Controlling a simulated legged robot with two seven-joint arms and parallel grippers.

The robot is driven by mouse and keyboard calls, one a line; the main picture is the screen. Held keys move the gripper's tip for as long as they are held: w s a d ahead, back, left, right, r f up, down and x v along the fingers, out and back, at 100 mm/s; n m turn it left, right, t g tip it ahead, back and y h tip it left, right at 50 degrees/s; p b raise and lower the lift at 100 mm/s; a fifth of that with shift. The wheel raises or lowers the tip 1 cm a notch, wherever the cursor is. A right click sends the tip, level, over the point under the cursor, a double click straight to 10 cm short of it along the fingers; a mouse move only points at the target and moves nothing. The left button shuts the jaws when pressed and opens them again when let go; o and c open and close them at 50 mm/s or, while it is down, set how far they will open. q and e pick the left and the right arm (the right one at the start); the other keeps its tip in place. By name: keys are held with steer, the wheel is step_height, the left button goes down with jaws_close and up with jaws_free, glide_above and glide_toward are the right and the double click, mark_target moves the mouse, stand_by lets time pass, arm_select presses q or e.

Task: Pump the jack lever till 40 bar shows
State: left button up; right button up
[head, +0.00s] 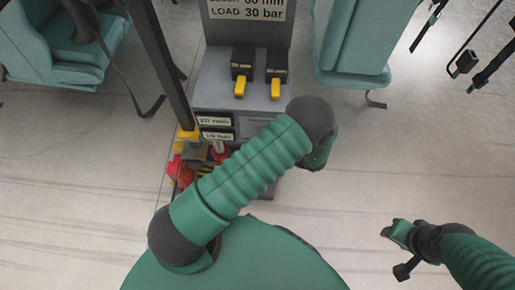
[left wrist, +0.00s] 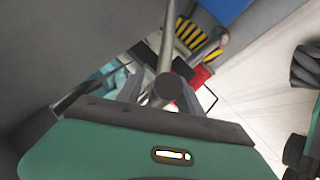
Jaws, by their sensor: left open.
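A long dark bar (head: 162,60), which looks like the jack lever, slants up from a yellow part (head: 188,133) on the left of the grey jack cabinet (head: 215,92). In the left wrist view a grey rod (left wrist: 167,40) with a dark round end runs in front of my open left gripper (left wrist: 160,92); I cannot tell whether they touch. My left gripper is hidden in the head view behind my green arm. My right gripper (head: 402,248) is well to the right, away from the cabinet; its jaw state is unclear.
The cabinet sign (head: 246,8) reads LOAD 30 bar. Two black valves with yellow handles (head: 240,88) (head: 275,88) are on its front. Red parts (head: 178,171) sit low left. Teal seats (head: 352,45) (head: 60,45) flank it.

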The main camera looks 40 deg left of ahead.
arm_select(q)
steer(key=shift+d+r, duration=0.1)
steer(key=shift+d, duration=0.2)
steer(key=shift+a, duration=0.35)
steer(key=shift+c, duration=0.5)
steer(key=shift+a+f, duration=0.2)
steer(key=shift+f, duration=0.05)
steer(key=shift+c, duration=1.1)
steer(key=c, duration=0.5)
steer(key=shift+d, duration=0.15)
jaws_close()
steer(key=shift+d, duration=0.1)
